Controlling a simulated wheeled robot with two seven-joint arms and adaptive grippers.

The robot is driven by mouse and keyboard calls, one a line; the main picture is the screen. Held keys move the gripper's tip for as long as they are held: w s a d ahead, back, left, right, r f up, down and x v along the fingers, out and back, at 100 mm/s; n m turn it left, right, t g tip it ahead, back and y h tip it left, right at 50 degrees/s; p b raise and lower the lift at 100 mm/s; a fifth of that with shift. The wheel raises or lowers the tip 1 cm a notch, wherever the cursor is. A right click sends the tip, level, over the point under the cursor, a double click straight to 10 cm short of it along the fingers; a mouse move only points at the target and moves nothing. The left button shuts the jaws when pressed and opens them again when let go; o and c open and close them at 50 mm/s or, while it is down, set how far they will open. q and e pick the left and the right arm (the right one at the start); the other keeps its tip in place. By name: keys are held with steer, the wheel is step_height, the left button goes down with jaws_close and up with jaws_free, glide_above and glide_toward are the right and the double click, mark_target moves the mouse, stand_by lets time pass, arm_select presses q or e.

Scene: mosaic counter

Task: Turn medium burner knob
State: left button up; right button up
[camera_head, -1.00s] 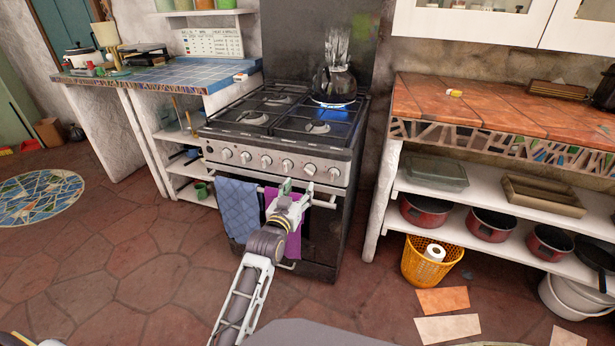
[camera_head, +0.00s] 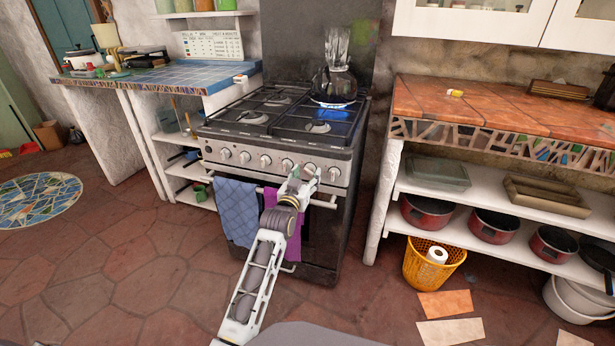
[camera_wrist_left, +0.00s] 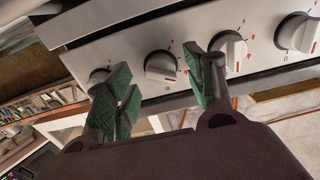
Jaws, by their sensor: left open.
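The stove (camera_head: 278,190) has a front panel with a row of several round knobs; one is the knob (camera_head: 265,161) left of my gripper. My left gripper (camera_head: 303,176) is open in front of the right half of the row and hides part of it. In the left wrist view, the gripper (camera_wrist_left: 164,88) has its green-padded fingers spread apart. One white knob (camera_wrist_left: 160,66) shows between the fingers, ahead of them. The right finger overlaps the edge of another knob (camera_wrist_left: 232,48); contact cannot be told. No label shows which knob is the medium burner's. My right gripper is out of view.
A glass vessel (camera_head: 335,80) stands over a lit blue flame at the stove's back right. Blue (camera_head: 237,210) and purple towels hang on the oven handle below the knobs. A shelved counter (camera_head: 500,115) stands to the right.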

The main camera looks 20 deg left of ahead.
arm_select(q)
steer(key=shift+w, duration=0.75)
steer(key=c, duration=1)
